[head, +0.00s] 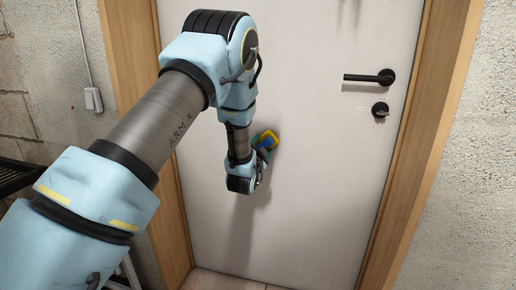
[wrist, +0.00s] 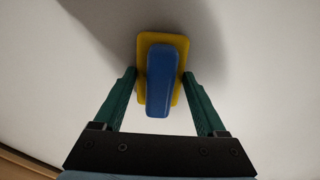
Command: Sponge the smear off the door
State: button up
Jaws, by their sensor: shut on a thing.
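The sponge (head: 267,139) is a yellow pad with a blue grip. It is at the white door (head: 310,200), left of the door's middle in the head view. In the wrist view the sponge (wrist: 176,50) shows its blue back towards me and its yellow pad towards the door (wrist: 260,60). My gripper (wrist: 158,77) has green fingers, shut on the sponge from both sides. My gripper (head: 262,160) is partly hidden by my arm in the head view. I cannot tell whether the pad touches the door. I see no clear smear; my arm hides part of the door.
A black door handle (head: 369,77) and a lock knob (head: 380,110) are on the door's right side. A wooden frame (head: 425,130) borders the door. A wall switch (head: 93,99) with a cable is at left. A dark slatted thing (head: 17,174) stands at the left edge.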

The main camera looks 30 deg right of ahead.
aim_at(266, 140)
jog(key=shift+s+d+b, duration=0.35)
jog(key=shift+s+d, duration=0.65)
jog(key=shift+d, duration=0.2)
jog(key=shift+s+d+b, duration=0.3)
jog(key=shift+s+d, duration=0.65)
jog(key=shift+d, duration=0.2)
jog(key=shift+s+r+p, duration=0.1)
jog(key=shift+r+p, duration=0.3)
jog(key=shift+r, duration=0.45)
jog(key=shift+w+a+f+b, duration=0.1)
jog(key=shift+w+a+b, duration=0.35)
jog(key=shift+w+a, duration=0.7)
jog(key=shift+w+a+b, duration=0.6)
jog(key=shift+w+a, duration=1.05)
jog(key=shift+a, duration=0.2)
jog(key=shift+s+a+r+p, duration=0.1)
jog(key=shift+r+p, duration=0.25)
jog(key=shift+r, duration=0.55)
jog(key=shift+s+d+f+b, duration=0.1)
jog(key=shift+s+d+b, duration=0.15)
jog(key=shift+s+d, duration=0.4)
jog(key=shift+s+d+f+b, duration=0.1)
jog(key=shift+s+d+b, duration=0.1)
jog(key=shift+s+d, duration=0.35)
jog(key=shift+s+d+r+b, duration=0.1)
jog(key=shift+s+d+b, duration=0.1)
jog(key=shift+s+d, duration=0.65)
jog(key=shift+s+d+b, duration=0.2)
jog(key=shift+s+d, duration=0.45)
jog(key=shift+d, duration=0.35)
